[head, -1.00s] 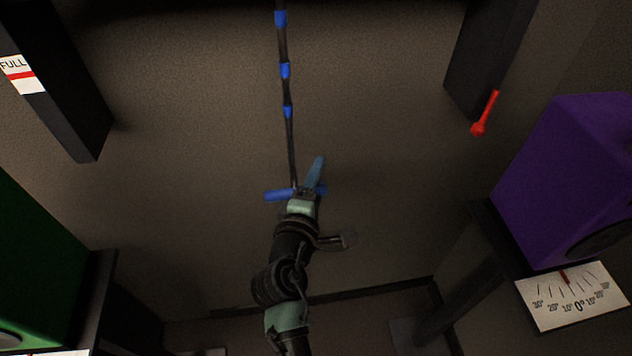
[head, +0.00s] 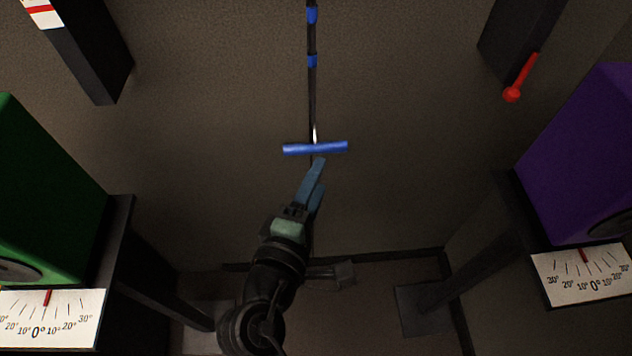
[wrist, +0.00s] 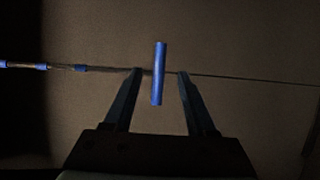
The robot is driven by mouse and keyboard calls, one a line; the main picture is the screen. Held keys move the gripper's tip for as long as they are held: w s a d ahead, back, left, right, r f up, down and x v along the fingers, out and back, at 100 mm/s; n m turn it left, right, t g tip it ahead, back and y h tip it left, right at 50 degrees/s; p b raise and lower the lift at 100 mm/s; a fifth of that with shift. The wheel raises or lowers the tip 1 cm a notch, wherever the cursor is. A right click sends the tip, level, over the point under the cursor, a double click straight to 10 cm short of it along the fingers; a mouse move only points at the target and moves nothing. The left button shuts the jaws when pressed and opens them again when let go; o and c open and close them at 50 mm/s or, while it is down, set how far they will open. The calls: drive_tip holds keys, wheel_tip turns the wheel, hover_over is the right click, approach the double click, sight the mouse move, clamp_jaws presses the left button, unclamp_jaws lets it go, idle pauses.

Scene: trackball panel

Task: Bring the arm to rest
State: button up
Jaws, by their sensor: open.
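My arm reaches up from the bottom of the head view. My gripper (head: 318,172) is at its end, just below a blue crossbar handle (head: 315,148) on a hanging cord (head: 313,95) with blue bands. In the wrist view my gripper (wrist: 158,72) shows two dark fingers spread apart. The blue handle (wrist: 159,75) appears between the fingers in that view, with clear space on both sides. Nothing is gripped. How far the handle is from the fingertips in depth is hard to tell.
A green box (head: 45,190) with a dial card (head: 50,318) stands at left, a purple box (head: 585,150) with a dial card (head: 585,273) at right. Dark posts hang at upper left and upper right; a red lever (head: 522,78) is by the right one. The middle is open.

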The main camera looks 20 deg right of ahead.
idle(0.4)
drive_tip(key=w+a+r+m+t+y+p, duration=0.1)
drive_tip(key=w+a+r+m+t, duration=0.1)
drive_tip(key=r, duration=0.6)
drive_tip(key=w+a+r+m+t+y, duration=0.1)
drive_tip(key=w+a+r+m+t, duration=0.15)
drive_tip(key=r, duration=0.65)
drive_tip(key=w+a+r+m+t+y+p, duration=0.1)
drive_tip(key=w+r+m+t, duration=0.15)
drive_tip(key=r, duration=0.55)
drive_tip(key=s+a+r+m+t+y, duration=0.1)
drive_tip(key=s+a+r+t+y, duration=0.1)
drive_tip(key=r, duration=0.7)
drive_tip(key=s+a+r+m+t+y+p, duration=0.1)
drive_tip(key=s+a+r+t+y, duration=0.1)
drive_tip(key=s+r, duration=0.3)
drive_tip(key=s+a+r+m+t+y+p, duration=0.1)
drive_tip(key=s+a+r+m+t+y, duration=0.1)
drive_tip(key=r, duration=1.1)
drive_tip(key=shift+s+t+y, duration=0.5)
drive_tip(key=shift+s+t, duration=0.4)
drive_tip(key=shift+t, duration=0.2)
drive_tip(key=shift+f, duration=0.1)
